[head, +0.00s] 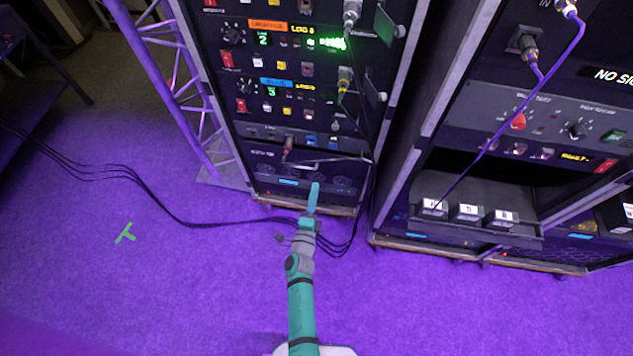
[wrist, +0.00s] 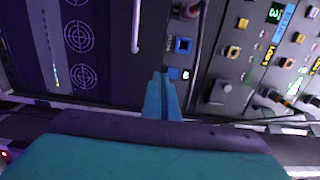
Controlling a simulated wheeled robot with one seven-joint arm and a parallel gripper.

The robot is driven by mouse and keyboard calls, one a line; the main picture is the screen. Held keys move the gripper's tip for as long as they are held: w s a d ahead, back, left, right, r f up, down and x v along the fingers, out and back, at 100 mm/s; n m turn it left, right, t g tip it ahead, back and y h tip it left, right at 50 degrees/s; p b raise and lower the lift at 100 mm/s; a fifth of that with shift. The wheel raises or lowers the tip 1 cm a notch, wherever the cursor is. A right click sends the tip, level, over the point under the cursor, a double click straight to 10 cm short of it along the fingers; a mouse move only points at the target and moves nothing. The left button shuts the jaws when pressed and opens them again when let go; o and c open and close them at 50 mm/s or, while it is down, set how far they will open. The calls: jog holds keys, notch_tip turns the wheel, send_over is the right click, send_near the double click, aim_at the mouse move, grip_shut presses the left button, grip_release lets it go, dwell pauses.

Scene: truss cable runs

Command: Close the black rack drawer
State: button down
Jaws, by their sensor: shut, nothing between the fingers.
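A dark drawer-like panel (head: 268,156) with a pale bar handle (head: 330,161) sits low in the left rack. The handle also shows in the wrist view (wrist: 135,25), upright in the picture. I cannot tell whether this panel stands out from the rack. My gripper (head: 314,187) is shut and empty, in front of the rack's lower part. In the wrist view its teal fingertips (wrist: 162,78) are together, below the handle's end and close to the rack face. I see no clear contact.
The right rack has an open bay with a shelf (head: 520,233) jutting out, carrying small labelled boxes (head: 468,212). A round-patterned panel (wrist: 78,62) lies beside the handle. Black cables (head: 190,223) cross the floor near the rack. A truss (head: 168,75) stands left; floor left is mostly clear.

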aim_at(324, 153)
jog(key=w, duration=0.4)
jog(key=w+d, duration=0.1)
jog(key=w, duration=0.7)
jog(key=shift+w+d, duration=0.3)
jog(key=shift+d, duration=0.1)
